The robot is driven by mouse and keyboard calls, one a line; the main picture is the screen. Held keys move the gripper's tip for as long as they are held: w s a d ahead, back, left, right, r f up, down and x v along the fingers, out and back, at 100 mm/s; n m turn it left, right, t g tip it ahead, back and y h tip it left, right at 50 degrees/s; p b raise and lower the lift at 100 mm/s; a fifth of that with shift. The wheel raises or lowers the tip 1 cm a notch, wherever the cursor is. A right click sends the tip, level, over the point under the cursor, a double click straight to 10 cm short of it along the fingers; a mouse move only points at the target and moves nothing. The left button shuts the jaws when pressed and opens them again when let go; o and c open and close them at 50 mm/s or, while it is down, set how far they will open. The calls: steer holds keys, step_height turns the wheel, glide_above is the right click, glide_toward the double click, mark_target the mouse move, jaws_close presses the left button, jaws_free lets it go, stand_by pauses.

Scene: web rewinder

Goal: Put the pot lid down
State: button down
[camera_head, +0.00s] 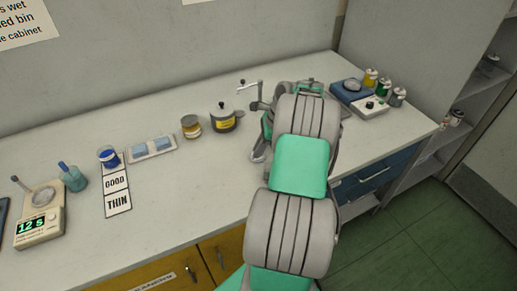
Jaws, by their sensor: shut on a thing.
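A small dark grey pot (226,125) with a yellow label stands upright on the bench, left of my arm. A dark round knob (223,105) stands up from its top, and the top looks covered. My thick grey and green arm reaches up over the bench and hides what lies behind it. I cannot make out my gripper's fingertips or anything between them. A grey curved part shows at the arm's left side, but I cannot tell what it is.
A metal tap-like fitting (250,84) rises behind the pot. Right are a blue scale (350,90) and small bottles (383,87).

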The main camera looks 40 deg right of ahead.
steer(key=shift+f, duration=0.1)
steer(key=c, duration=1.4)
jaws_free()
